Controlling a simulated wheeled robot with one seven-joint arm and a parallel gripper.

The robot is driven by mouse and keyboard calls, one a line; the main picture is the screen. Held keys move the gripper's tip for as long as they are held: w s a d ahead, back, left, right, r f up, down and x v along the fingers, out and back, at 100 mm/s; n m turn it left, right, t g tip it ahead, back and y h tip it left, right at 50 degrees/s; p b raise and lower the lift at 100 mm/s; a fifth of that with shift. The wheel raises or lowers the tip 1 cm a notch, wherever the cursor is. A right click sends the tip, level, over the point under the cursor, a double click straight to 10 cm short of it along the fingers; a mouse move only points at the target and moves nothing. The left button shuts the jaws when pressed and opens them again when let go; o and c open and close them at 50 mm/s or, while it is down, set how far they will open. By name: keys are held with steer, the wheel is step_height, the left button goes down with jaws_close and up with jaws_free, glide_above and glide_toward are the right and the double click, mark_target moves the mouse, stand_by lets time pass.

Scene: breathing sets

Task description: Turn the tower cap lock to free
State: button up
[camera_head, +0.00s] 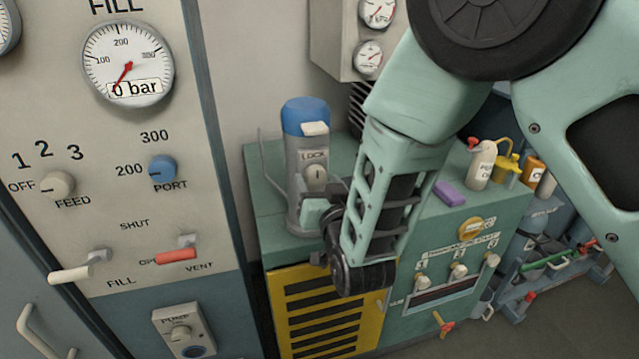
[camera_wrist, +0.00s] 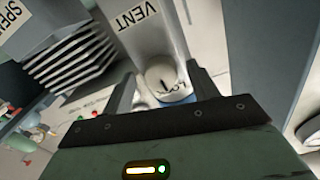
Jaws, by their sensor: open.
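The tower (camera_head: 296,207) is a grey upright cylinder with a blue cap (camera_head: 305,117) on the green cabinet. A LOCK label sits on its front, above a round pale lock knob (camera_head: 317,176). My gripper (camera_head: 322,208) is just below and in front of the knob in the head view. In the wrist view my gripper (camera_wrist: 164,88) is open, with a gap on both sides of the knob. Contact cannot be told.
The fill panel (camera_head: 113,190) with gauge, knobs and two levers stands at left. A purple block (camera_head: 449,194) and several bottles (camera_head: 482,164) stand on the cabinet top (camera_head: 268,165) to the right. A gauge box (camera_head: 340,40) hangs on the wall behind.

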steer(key=c, duration=1)
